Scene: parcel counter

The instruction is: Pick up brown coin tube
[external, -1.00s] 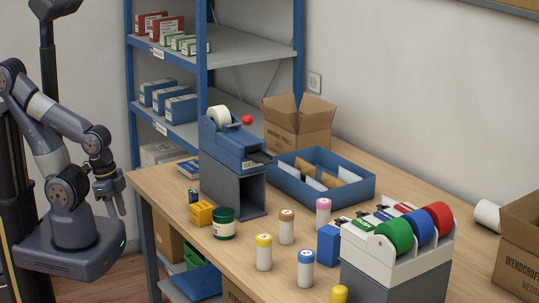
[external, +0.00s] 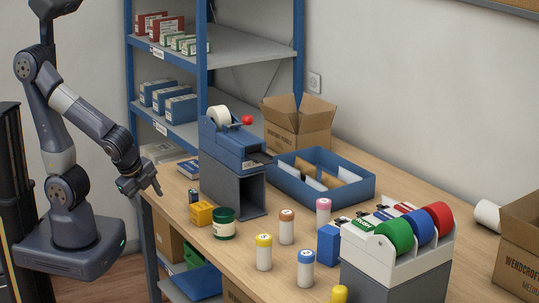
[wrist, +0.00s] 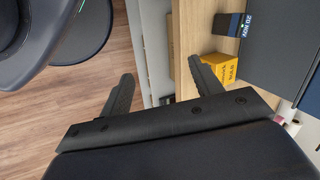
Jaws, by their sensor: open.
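The brown-capped coin tube (external: 287,226) stands upright on the table, a white cylinder with a brown-orange cap, between the yellow-capped tube (external: 264,252) and the pink-capped tube (external: 323,212). A blue-capped tube (external: 305,269) stands in front of it to the right. My gripper (external: 147,188) is open and empty at the left end of the table, well to the left of the brown tube. In the wrist view my gripper's two fingers (wrist: 162,92) are spread apart with nothing between them. The brown tube does not show in the wrist view.
A yellow box (external: 201,213) and a dark green jar (external: 223,223) stand between my gripper and the tubes. The blue-grey dispenser (external: 228,152) rises behind them. A blue box (external: 328,244) and a rack of coloured rolls (external: 398,240) stand right of the tubes.

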